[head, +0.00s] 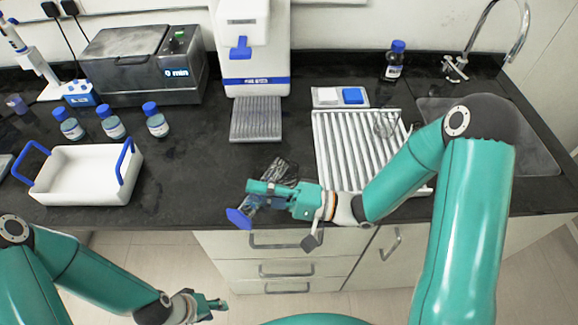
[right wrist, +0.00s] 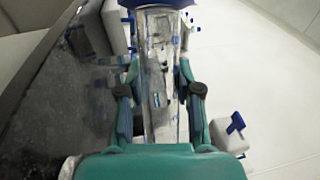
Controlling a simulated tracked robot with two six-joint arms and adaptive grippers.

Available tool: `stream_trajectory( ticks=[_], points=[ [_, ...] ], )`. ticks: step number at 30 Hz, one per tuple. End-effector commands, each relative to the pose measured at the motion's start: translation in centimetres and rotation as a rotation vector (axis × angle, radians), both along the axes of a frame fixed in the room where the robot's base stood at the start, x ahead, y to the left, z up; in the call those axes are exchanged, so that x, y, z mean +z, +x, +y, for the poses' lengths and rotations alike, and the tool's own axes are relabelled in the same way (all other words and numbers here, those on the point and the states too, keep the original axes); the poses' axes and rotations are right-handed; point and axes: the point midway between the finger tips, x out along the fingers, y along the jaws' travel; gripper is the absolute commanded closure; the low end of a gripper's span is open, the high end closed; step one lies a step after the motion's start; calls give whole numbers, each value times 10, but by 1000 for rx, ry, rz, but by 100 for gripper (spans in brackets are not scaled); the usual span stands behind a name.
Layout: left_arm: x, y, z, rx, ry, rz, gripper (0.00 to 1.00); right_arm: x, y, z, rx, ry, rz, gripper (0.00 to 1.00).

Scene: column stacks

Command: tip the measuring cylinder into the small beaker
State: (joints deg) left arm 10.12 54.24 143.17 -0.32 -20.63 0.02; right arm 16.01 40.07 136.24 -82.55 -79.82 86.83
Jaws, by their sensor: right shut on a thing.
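The measuring cylinder (head: 239,218) is clear with a blue foot, and my right gripper (head: 256,194) is shut on it near the counter's front edge. It is tilted, its blue foot at the lower left and its clear body running up to the right, partly hidden by the gripper. In the right wrist view the clear cylinder (right wrist: 161,85) lies between the two fingers, with blue at the top edge. A clear glass vessel (head: 385,123), which looks like the small beaker, stands on the white ribbed rack, apart from the cylinder. My left gripper (head: 214,304) is low, in front of the drawers; its opening is unclear.
The white ribbed rack (head: 335,150) lies right of the cylinder, with the sink (head: 520,140) beyond. A white tray with blue handles (head: 75,190), several blue-capped bottles (head: 112,127) and a grey bath (head: 130,75) stand left. A white apparatus (head: 255,85) stands behind.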

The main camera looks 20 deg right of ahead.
Motion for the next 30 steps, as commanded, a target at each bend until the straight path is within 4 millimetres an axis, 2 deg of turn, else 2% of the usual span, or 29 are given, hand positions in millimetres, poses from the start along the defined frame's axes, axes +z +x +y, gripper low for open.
stream_trajectory(
  ticks=[17,30],
  points=[
    [10,0,0,0,0,0,60,7,-1,1,0,52,49,100],
    [34,0,0,0,0,0,60,27,5,-4,-1,197,189,100]
  ],
)
